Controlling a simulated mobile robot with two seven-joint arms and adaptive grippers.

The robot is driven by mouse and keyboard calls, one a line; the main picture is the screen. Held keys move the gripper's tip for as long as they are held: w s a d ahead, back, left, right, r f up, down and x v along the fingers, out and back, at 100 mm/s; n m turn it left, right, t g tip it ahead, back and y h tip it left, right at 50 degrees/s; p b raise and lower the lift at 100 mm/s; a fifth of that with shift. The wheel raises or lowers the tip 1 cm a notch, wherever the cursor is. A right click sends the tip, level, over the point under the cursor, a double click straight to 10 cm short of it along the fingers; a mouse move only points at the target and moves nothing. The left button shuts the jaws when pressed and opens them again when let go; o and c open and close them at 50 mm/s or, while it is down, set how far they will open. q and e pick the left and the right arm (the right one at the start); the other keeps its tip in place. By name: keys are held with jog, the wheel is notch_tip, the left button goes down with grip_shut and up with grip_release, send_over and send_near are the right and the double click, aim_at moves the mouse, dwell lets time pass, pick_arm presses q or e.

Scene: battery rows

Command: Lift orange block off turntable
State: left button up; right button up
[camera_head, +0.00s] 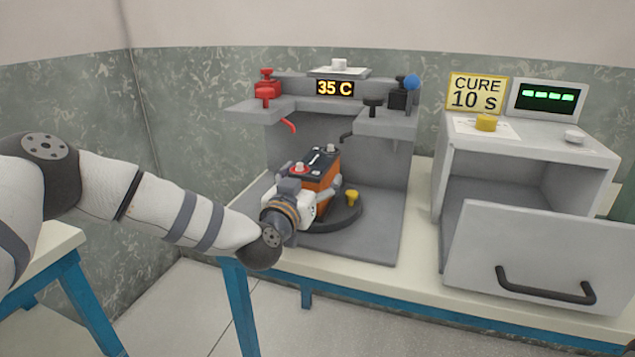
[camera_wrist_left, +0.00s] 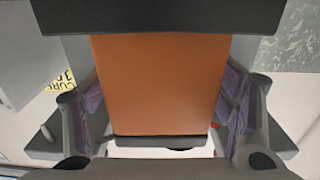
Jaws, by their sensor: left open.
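The orange block (camera_head: 318,190) has a black top with a red-ringed terminal. It stands on the dark round turntable (camera_head: 347,217) inside the grey open-fronted station. In the left wrist view the orange face (camera_wrist_left: 160,85) fills the middle of the picture. My left gripper (camera_head: 312,205) is at the front left of the block. In the left wrist view its two fingers (camera_wrist_left: 165,110) stand on either side of the block, open; I cannot tell whether they touch it. The gripper hides the block's lower front. My right gripper is not in view.
A yellow knob (camera_head: 351,196) stands beside the block. Shelves above carry a red clamp (camera_head: 267,88) on the left and a black one with a blue ball (camera_head: 411,83) on the right. A grey cure box (camera_head: 525,170) with its door (camera_head: 535,250) lowered stands at right.

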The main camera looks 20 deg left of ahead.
pick_arm(q)
jog(key=shift+w+f, duration=0.1)
jog(key=shift+w, duration=0.4)
grip_shut()
notch_tip(320, 180, up, 29)
jog(key=p, duration=0.3)
jog(key=shift+f+p, duration=0.2)
jog(key=shift+p, duration=0.2)
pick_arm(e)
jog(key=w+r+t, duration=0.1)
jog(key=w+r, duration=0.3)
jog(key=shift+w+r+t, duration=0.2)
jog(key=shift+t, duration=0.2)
